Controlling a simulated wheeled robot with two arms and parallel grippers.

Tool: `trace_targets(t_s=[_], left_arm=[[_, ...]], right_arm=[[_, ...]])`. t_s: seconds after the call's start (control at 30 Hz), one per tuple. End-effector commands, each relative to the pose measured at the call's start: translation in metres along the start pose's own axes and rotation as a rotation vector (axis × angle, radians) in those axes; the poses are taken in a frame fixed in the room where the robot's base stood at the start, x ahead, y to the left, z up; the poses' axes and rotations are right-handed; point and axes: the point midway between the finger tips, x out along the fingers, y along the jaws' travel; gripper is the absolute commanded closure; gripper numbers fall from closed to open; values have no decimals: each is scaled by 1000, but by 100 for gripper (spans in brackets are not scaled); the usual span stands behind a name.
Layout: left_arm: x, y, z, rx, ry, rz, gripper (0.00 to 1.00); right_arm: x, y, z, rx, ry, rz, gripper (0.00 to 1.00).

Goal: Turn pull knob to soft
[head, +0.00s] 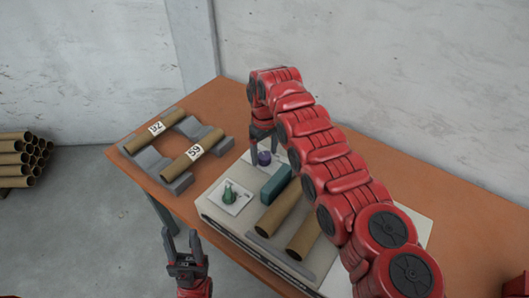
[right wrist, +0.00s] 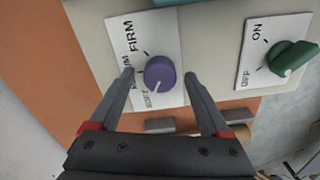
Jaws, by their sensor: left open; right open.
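The purple knob (head: 264,158) sits on a white label plate on the machine's top. In the right wrist view the purple knob (right wrist: 160,73) has FIRM, MEDIUM and SOFT printed around its left and lower sides. A small pale mark shows at its lower edge, near SOFT; I cannot tell if it is the pointer. My right gripper (right wrist: 160,82) is open, with one finger on each side of the knob and visible gaps. It also shows over the knob in the head view (head: 264,150). My left gripper (head: 182,243) is open and empty, in front of the table.
A green ON/OFF switch (head: 230,194) sits beside the knob, also seen in the right wrist view (right wrist: 292,58). A teal block (head: 275,184) and cardboard tubes (head: 279,213) lie on the machine. Tubes labelled 92 and 59 rest on a grey rack (head: 177,181).

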Motion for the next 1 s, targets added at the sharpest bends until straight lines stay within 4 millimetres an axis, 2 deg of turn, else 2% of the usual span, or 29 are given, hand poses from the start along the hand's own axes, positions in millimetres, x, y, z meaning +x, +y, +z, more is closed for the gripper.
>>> trace_targets(t_s=[0.17, 0.3, 0.43, 0.6, 0.7, 0.83, 1.0], left_arm=[[-6, 0, 1, 0, 0, 0, 50], [-12, 1, 2, 0, 0, 0, 50], [-7, 0, 1, 0, 0, 0, 50], [32, -2, -5, 0, 0, 0, 50], [48, -2, -8, 0, 0, 0, 50], [62, -3, -10, 0, 0, 0, 50], [68, -3, -11, 0, 0, 0, 50]], right_arm=[[-22, 1, 0, 1, 2, 2, 19], [-57, 0, -2, -1, 6, 4, 19], [-93, -3, -1, -2, 3, 0, 19], [-137, 0, 0, 1, 2, 1, 19], [-153, 0, 0, 0, 1, 0, 19], [-166, 0, 0, 0, 0, 0, 19], [-173, 0, 0, 0, -1, 0, 19]])
